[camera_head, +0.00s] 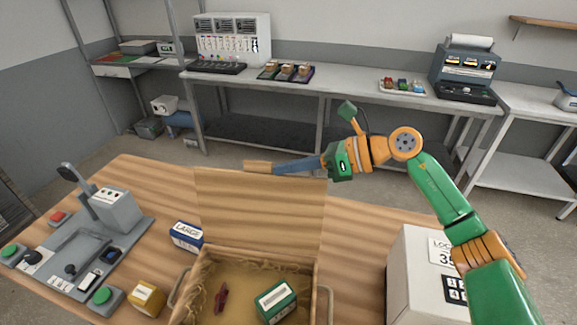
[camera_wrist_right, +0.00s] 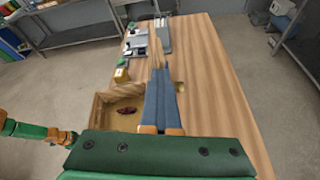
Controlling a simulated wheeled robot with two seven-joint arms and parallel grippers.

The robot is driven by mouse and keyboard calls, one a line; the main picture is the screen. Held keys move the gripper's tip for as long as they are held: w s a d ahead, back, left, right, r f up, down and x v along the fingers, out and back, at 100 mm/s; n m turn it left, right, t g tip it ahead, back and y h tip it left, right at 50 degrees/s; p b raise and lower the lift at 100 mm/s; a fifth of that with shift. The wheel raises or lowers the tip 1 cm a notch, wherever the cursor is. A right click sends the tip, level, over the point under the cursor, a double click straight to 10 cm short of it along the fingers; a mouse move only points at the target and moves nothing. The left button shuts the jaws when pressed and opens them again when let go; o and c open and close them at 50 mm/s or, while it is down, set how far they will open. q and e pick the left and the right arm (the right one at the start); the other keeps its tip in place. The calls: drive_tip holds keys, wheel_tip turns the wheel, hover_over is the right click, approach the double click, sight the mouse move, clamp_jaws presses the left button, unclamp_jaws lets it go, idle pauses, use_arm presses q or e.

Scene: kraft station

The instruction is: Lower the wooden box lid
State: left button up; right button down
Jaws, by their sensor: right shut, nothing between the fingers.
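The wooden box (camera_head: 320,290) stands open at the front of the table, and it also shows in the wrist view (camera_wrist_right: 98,108). Its lid (camera_head: 258,215) stands raised, about upright, at the box's far edge. Inside, on straw, lie a small dark red object (camera_head: 221,297) and a green block with a pale label (camera_head: 277,301). My right gripper (camera_head: 257,167) is shut and empty, its long fingers pointing left along the lid's top edge, seemingly just behind it. I cannot tell whether they touch the lid.
A grey device with a lever (camera_head: 115,210) and green buttons stands left. A blue "LARGE" box (camera_head: 187,236) and a yellow block (camera_head: 147,298) sit left of the box. A white cabinet (camera_head: 412,275) stands right. Bare tabletop lies behind the lid.

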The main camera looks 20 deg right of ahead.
sight(322, 179)
idle(0.6)
drive_tip(key=c, duration=1)
unclamp_jaws()
drive_tip(key=shift+o, duration=0.2)
drive_tip(key=shift+d, duration=0.2)
drive_tip(key=b+v, duration=0.4)
drive_tip(key=v, duration=0.2)
drive_tip(key=shift+s+d+f, duration=0.1)
drive_tip(key=shift+f, duration=0.05)
drive_tip(key=shift+s+d+r, duration=0.25)
drive_tip(key=shift+d+r, duration=0.05)
drive_tip(key=shift+w+a, duration=0.1)
